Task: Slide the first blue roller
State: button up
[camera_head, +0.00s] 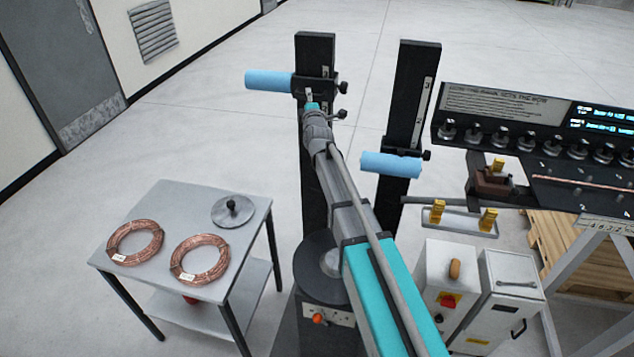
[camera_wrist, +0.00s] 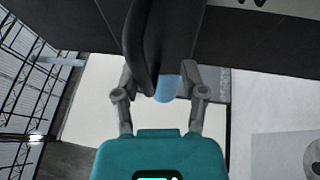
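One blue roller (camera_head: 270,82) sticks out to the left from a clamp on the left black post (camera_head: 316,48). A second blue roller (camera_head: 391,164) sits lower on the right black post (camera_head: 412,90). My gripper (camera_head: 311,98) is at the left post's clamp, close to the right end of its roller. In the wrist view, my gripper's two fingers (camera_wrist: 159,72) stand apart. A dark curved part crosses between them and hides some of the left finger. A piece of the blue roller (camera_wrist: 167,88) shows between the fingers. Contact cannot be told.
A small clamp knob (camera_head: 341,114) juts out just right of my gripper. A grey table (camera_head: 185,205) with copper coils (camera_head: 200,258) stands at the lower left. A console (camera_head: 515,105) with several knobs is at right. The floor behind the posts is clear.

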jog(key=shift+f+b, duration=5.45)
jog(key=shift+f, duration=0.35)
jog(key=b+v, duration=0.2)
jog(key=v, duration=1.2)
jog(key=shift+s+d+f+m+g+y+b, duration=0.2)
jog(key=shift+f+m+g, duration=0.55)
jog(key=shift+m, duration=4.5)
jog(key=shift+s+a+f+m+g+y+b, duration=0.25)
jog(key=shift+f+m, duration=0.8)
jog(key=shift+m, duration=4.25)
jog(key=shift+s+d+f+m+g+y+p, duration=0.2)
jog(key=shift+f+m+g, duration=0.6)
jog(key=shift+m, duration=4.45)
jog(key=shift+f, duration=0.1)
